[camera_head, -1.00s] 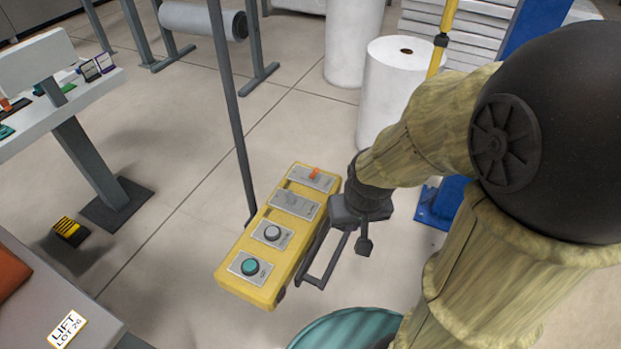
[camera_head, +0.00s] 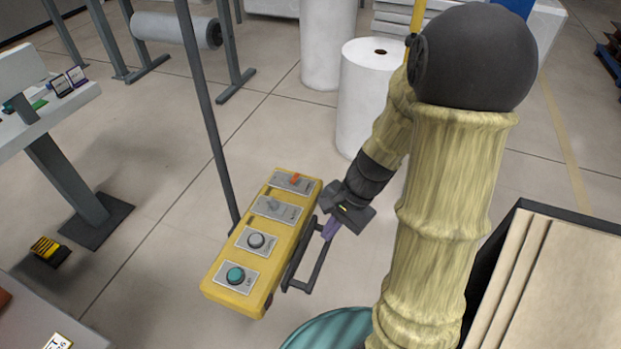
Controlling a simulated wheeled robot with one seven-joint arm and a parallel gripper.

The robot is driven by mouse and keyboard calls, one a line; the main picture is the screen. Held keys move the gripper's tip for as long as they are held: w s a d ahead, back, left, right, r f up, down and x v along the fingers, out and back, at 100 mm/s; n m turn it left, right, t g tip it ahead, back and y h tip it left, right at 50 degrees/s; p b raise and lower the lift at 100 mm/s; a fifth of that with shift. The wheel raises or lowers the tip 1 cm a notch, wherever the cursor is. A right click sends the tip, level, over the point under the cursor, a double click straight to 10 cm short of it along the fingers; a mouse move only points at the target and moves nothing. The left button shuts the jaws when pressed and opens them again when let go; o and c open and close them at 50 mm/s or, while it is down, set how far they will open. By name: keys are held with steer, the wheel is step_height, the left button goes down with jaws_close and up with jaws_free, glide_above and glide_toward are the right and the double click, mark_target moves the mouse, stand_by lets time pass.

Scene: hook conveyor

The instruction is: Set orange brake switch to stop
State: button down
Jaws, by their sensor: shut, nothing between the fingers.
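The orange brake switch (camera_head: 295,179) is a small lever on a grey plate at the far end of a yellow control box (camera_head: 225,279). I cannot read which position it is set to. My gripper (camera_head: 331,229) is shut and empty, its purple fingers pointing down beside the box's right side, near the grey handle frame. It is to the right of and below the switch in the picture, apart from it. Whether the fingers touch the frame is unclear.
The box also carries a grey toggle (camera_head: 272,204), a grey knob (camera_head: 256,241) and a green button (camera_head: 235,274). A dark post (camera_head: 205,100) rises behind it. White rolls (camera_head: 365,95) stand behind my arm. A cardboard stack (camera_head: 545,280) is at the lower right.

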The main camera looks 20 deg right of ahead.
mark_target(311, 188)
steer(key=w+d+r+m+t+y, duration=0.1)
steer(key=w+d+m+t+y, duration=0.5)
steer(key=w+m, duration=0.6)
steer(key=d+m+t, duration=0.1)
steer(key=m+t, duration=0.1)
steer(key=shift+d+m, duration=0.3)
steer(key=shift+d, duration=0.1)
steer(key=shift+w, duration=0.15)
steer(key=p+x, duration=0.1)
steer(key=x, duration=0.2)
steer(key=p+x, duration=0.1)
steer(key=x, duration=0.2)
steer(key=p+x, duration=0.1)
steer(key=x, duration=0.2)
steer(key=shift+w+a+r, duration=0.1)
steer(key=shift+a+r, duration=0.05)
steer(key=shift+r, duration=0.1)
steer(key=shift+w+a+f, duration=0.2)
steer(key=shift+a+f, duration=0.05)
steer(key=shift+r+p, duration=0.1)
steer(key=shift+p, duration=0.3)
